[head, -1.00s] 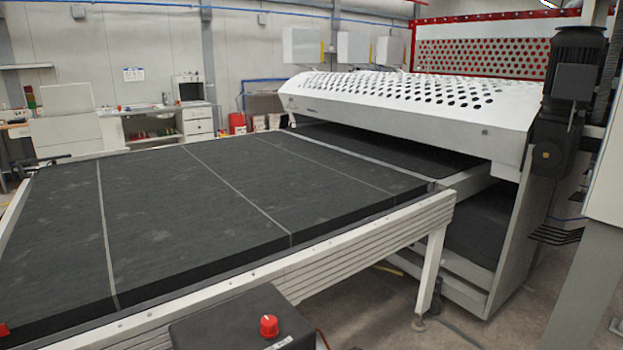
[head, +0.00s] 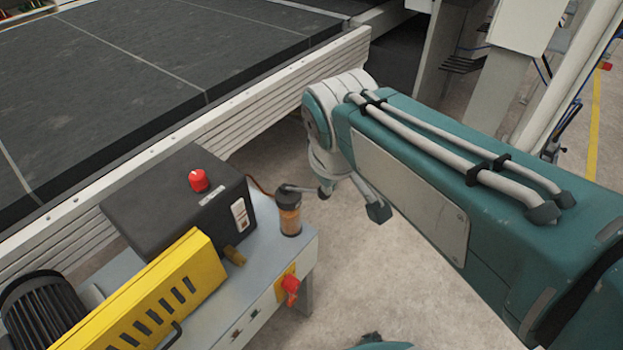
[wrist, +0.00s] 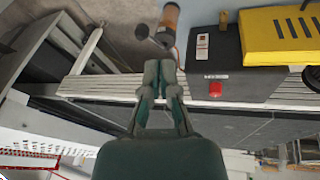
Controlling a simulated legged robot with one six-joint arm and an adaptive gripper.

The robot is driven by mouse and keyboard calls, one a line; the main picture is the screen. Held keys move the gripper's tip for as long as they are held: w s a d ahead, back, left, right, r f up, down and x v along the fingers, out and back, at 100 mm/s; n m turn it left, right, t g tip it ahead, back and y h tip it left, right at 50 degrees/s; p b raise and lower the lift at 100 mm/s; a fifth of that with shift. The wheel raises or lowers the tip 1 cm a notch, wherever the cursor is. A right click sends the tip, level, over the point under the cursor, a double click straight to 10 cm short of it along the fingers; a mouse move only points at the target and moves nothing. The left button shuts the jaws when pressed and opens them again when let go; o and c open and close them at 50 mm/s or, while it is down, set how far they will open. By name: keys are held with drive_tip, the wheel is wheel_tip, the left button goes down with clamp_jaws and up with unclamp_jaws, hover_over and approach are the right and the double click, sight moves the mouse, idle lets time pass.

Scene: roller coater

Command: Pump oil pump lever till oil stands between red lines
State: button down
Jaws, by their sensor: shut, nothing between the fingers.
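The oil pump (head: 289,216) is a small upright amber cylinder with a dark cap, on the right corner of the grey machine base. Its lever (head: 305,188) sticks out to the right from the cap and ends in a dark knob. The wrist view shows the pump (wrist: 170,17) upside down at the top, with the lever knob (wrist: 142,31) to its left. My gripper (wrist: 160,66) is shut and empty there, appearing just below the pump and apart from it in the picture. The red lines and oil level are too small to read.
A black box (head: 170,200) with a red button and a yellow slotted cover (head: 165,290) stand left of the pump. A red switch (head: 290,285) is on the base's front. The conveyor's pale side rail (head: 240,115) runs behind. Bare floor (head: 390,290) lies to the right.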

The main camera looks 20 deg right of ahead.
drive_tip(key=w+a+f+n+g+h, duration=0.1)
drive_tip(key=w+a+n, duration=0.1)
drive_tip(key=w, duration=0.4)
drive_tip(key=w+a+f+n+g+h, duration=0.1)
drive_tip(key=w+a+n, duration=0.2)
drive_tip(key=w, duration=0.3)
drive_tip(key=shift+w+a+f+n, duration=0.2)
drive_tip(key=shift+w+n, duration=0.15)
drive_tip(key=shift+n, duration=0.55)
approach(316, 192)
wheel_tip(316, 192, down, 4)
drive_tip(key=w+a, duration=0.1)
drive_tip(key=w, duration=0.1)
drive_tip(key=shift+s+d+f, duration=0.35)
drive_tip(key=shift+d+f, duration=0.05)
drive_tip(key=shift+d, duration=0.2)
drive_tip(key=shift+s+d+f, duration=0.3)
drive_tip(key=shift+d+f, duration=0.1)
drive_tip(key=shift+d, duration=0.25)
drive_tip(key=shift+f, duration=0.1)
